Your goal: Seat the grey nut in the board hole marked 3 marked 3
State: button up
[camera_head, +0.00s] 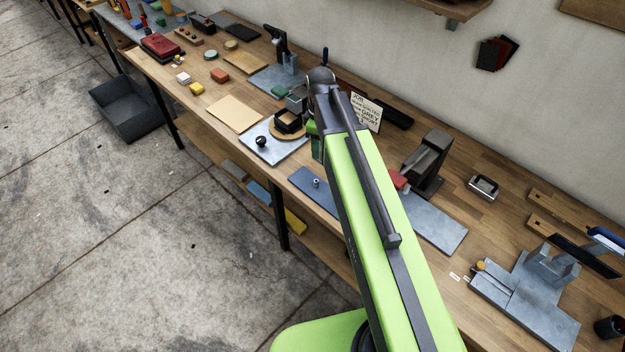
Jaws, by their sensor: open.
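A small grey piece (317,183), possibly the grey nut, stands on a blue-grey plate (308,190) near the bench's front edge, left of my arm. It is too small to tell its shape surely. I cannot make out a board hole marked 3 or any hole numbers. My green arm (375,200) rises across the middle of the view and bends at a dark joint (320,80) over the bench. My gripper does not show clearly; the arm hides the area behind it.
A round wooden disc with a black block (289,121) stands left of my arm. A written card (366,111) and a dark upright device (429,160) stand behind it. Grey metal fixtures (550,266) are at right. A dark bin (125,106) sits on the floor; the floor at left is mostly clear.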

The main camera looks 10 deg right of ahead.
jog(key=b, duration=1.1)
send_over(316, 181)
notch_tip(316, 181, down, 12)
jog(key=shift+w+d+r, duration=0.1)
jog(key=shift+w, duration=0.05)
notch_tip(316, 181, down, 6)
jog(key=b, duration=0.6)
jog(key=shift+r, duration=0.25)
jog(key=shift+c, duration=0.4)
grip_shut()
